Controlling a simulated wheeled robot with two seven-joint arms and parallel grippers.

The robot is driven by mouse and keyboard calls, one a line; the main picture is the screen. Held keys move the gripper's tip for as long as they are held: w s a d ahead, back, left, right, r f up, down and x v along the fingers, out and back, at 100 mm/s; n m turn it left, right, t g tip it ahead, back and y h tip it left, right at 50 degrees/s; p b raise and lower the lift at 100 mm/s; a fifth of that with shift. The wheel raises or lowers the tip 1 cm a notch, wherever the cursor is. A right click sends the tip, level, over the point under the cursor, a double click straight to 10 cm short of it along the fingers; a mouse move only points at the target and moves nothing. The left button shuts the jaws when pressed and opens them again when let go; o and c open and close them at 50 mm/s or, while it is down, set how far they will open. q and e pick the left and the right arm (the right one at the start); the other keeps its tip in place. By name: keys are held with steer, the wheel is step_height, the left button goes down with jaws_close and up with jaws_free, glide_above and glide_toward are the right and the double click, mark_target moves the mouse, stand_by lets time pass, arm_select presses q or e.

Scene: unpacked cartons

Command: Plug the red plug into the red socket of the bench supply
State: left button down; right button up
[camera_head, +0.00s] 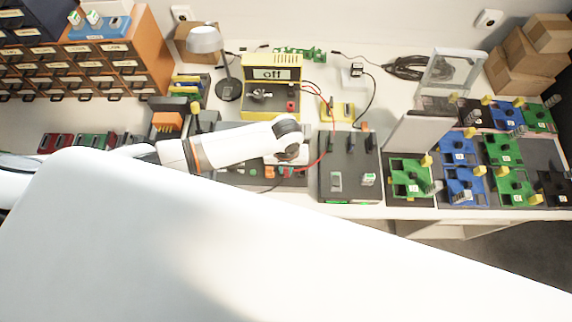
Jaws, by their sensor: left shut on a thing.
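The bench supply (272,60) is a yellow-framed unit with an "off" label, standing at the back middle of the bench. A small red part, seemingly the red socket (292,104), is low on the right of its front. My left gripper (288,156) is in front of the supply, over a dark tray, apart from the socket. A red cable (325,150) runs up to it from the right. It is shut, seemingly on the red plug at the cable's end; the fingertips and plug are mostly hidden by the wrist. My right gripper is out of view.
A desk lamp (206,42) stands left of the supply. A yellow block (344,110) with red leads sits to its right. A dark board (348,185) and trays of green and blue boards (412,178) fill the right side. Drawer cabinets (110,65) stand at left.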

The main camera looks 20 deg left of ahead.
arm_select(q)
steer(key=shift+f, duration=0.1)
steer(key=c, duration=1.3)
jaws_free()
step_height(320, 180, up, 12)
steer(key=shift+b, duration=0.45)
